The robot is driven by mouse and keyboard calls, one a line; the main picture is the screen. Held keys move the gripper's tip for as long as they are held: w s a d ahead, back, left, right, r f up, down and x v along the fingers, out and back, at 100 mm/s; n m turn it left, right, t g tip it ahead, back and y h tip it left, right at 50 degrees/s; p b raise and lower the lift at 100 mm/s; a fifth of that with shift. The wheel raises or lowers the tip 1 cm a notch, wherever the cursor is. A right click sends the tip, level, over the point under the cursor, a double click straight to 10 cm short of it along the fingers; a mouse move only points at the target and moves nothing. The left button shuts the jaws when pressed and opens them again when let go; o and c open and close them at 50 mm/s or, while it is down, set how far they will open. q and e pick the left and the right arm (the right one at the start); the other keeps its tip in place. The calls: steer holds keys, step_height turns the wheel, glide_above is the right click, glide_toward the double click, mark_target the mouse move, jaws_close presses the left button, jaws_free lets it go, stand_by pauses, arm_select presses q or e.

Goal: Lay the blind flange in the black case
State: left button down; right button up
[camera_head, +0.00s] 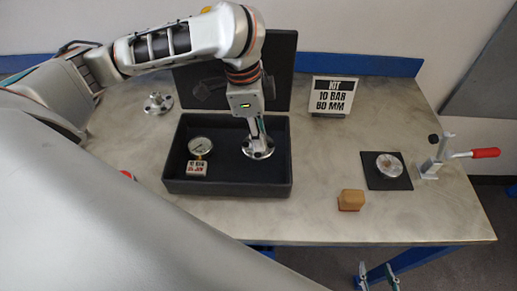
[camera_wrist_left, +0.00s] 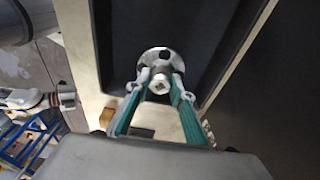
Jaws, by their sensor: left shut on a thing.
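The black case (camera_head: 180,186) stands open on the table, its lid raised at the back. My left gripper (camera_head: 257,138) points down into the right part of the case. It is shut on the blind flange (camera_head: 262,154), a round grey metal disc with holes and a central knob. In the left wrist view my left gripper (camera_wrist_left: 160,88) has a finger on each side of the knob, and the flange (camera_wrist_left: 150,58) is against the dark case interior. I cannot tell whether the flange touches the case floor. My right gripper (camera_head: 379,278) is low, by the table's front edge, its fingers apart and empty.
A gauge (camera_head: 200,146) and a labelled block (camera_head: 197,168) are in the case's left part. Another flange (camera_head: 157,103) stands behind left. A sign (camera_head: 333,96), a tan block (camera_head: 351,199), a metal disc (camera_head: 389,165) on a black mat and a red-handled clamp (camera_head: 440,160) are right.

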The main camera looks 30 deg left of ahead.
arm_select(q)
steer(key=shift+f, duration=0.55)
step_height(320, 180, down, 4)
steer(key=shift+r+b, duration=0.15)
steer(key=shift+b, duration=0.65)
steer(key=shift+r, duration=0.1)
arm_select(e)
steer(key=shift+s+d+f, duration=0.1)
steer(key=shift+s+f, duration=0.1)
steer(key=shift+f, duration=0.85)
steer(key=shift+w+r, duration=0.1)
steer(key=shift+r, duration=0.1)
arm_select(q)
steer(key=c, duration=1.8)
jaws_free()
steer(key=shift+o, duration=0.2)
arm_select(e)
steer(key=shift+f, duration=0.2)
